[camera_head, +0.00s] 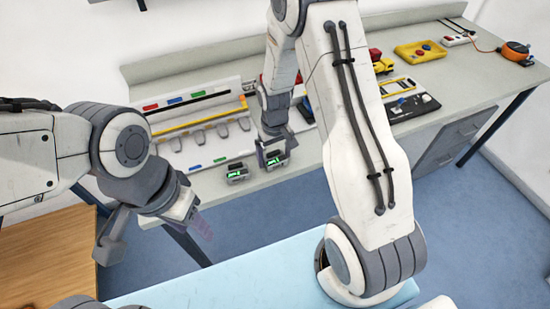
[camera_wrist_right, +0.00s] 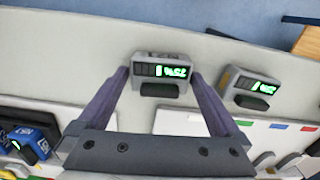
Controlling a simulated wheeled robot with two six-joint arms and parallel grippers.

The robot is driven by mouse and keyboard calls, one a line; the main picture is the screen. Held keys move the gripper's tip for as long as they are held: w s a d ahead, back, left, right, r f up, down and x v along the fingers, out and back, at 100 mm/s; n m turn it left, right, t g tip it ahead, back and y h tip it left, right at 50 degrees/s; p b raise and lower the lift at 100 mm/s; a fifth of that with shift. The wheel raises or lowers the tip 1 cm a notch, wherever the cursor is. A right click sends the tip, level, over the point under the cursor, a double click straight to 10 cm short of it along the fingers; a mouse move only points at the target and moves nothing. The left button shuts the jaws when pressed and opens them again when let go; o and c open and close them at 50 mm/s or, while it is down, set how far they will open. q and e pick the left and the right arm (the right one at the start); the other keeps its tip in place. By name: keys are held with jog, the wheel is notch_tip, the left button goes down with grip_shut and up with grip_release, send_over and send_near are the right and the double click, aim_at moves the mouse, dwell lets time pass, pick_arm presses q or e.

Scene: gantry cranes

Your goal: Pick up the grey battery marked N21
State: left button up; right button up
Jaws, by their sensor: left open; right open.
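Two grey batteries with green-lit displays stand near the front edge of the bench. One battery (camera_head: 275,161) is directly under my right gripper (camera_head: 271,150); it also shows in the right wrist view (camera_wrist_right: 160,70). There it lies between the open fingers of the right gripper (camera_wrist_right: 160,78), with a visible gap on each side. The other battery (camera_head: 237,175) stands to its left, and appears at the right in the wrist view (camera_wrist_right: 252,88). My left gripper (camera_head: 202,226) is open and empty, away from the bench.
A white panel with a yellow rail (camera_head: 198,121) and several grey hooks lies behind the batteries. A blue device (camera_wrist_right: 32,140) sits beside it in the wrist view.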

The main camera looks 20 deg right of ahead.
jog(key=shift+f, duration=0.1)
jog(key=c, duration=1.2)
jog(key=shift+c, duration=0.5)
